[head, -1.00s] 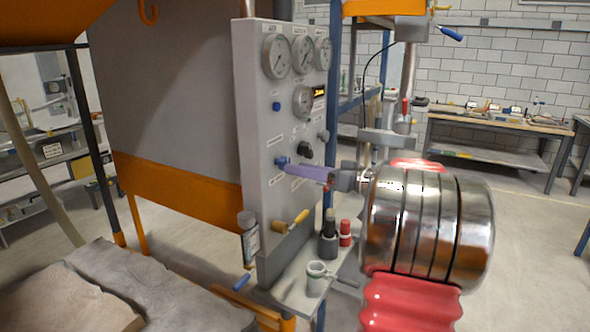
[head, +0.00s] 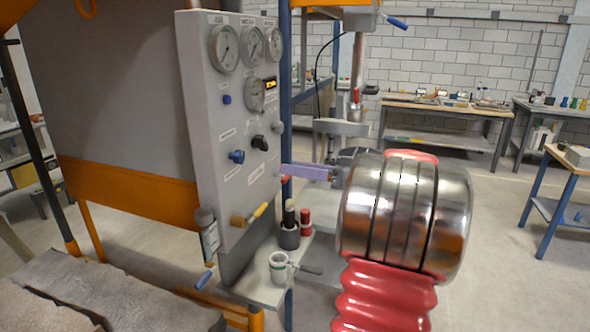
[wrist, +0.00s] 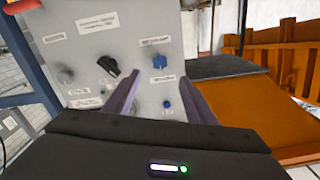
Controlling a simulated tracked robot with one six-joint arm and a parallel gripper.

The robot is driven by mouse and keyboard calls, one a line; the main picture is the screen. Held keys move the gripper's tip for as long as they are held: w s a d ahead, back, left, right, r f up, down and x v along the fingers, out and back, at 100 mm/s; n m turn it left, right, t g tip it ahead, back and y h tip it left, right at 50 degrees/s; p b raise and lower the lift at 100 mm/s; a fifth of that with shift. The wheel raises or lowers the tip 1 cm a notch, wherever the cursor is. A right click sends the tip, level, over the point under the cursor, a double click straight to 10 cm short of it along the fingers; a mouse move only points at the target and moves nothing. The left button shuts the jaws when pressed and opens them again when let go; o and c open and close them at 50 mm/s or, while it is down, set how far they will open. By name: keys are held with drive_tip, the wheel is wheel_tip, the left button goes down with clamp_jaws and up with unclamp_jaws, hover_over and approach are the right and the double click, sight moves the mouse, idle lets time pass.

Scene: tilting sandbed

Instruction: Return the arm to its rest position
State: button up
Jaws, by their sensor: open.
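My gripper (head: 283,170) shows in the head view as a purple finger to the right of the grey control panel (head: 200,130). In the wrist view my gripper (wrist: 162,92) has its two purple fingers spread apart with nothing between them. A blue knob (wrist: 160,62) shows above the fingers in the wrist view. My banded metal and red arm stands at the right of the head view.
Workbenches (head: 450,108) stand at the back wall. Open floor lies at right.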

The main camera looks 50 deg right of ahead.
drive_tip(key=shift+m, duration=0.3)
wheel_tip(320, 180, down, 11)
drive_tip(key=s+a+m+g+h, duration=0.2)
drive_tip(key=a+m+g, duration=0.15)
drive_tip(key=m, duration=0.35)
drive_tip(key=s+a+f+m+g, duration=0.2)
drive_tip(key=a+f+g, duration=0.5)
drive_tip(key=a, duration=0.5)
drive_tip(key=s+a+r+n+h, duration=0.1)
drive_tip(key=s+a+n, duration=0.1)
drive_tip(key=a, duration=0.7)
drive_tip(key=s+a+n+h, duration=0.1)
drive_tip(key=a+n, duration=0.3)
drive_tip(key=a, duration=0.4)
drive_tip(key=s+a+r+n+h, duration=0.1)
drive_tip(key=s+a+n+h, duration=0.1)
drive_tip(key=a, duration=0.7)
drive_tip(key=shift+s+a+r+n+g, duration=0.35)
drive_tip(key=shift+s+n+g, duration=0.15)
drive_tip(key=shift+s, duration=0.3)
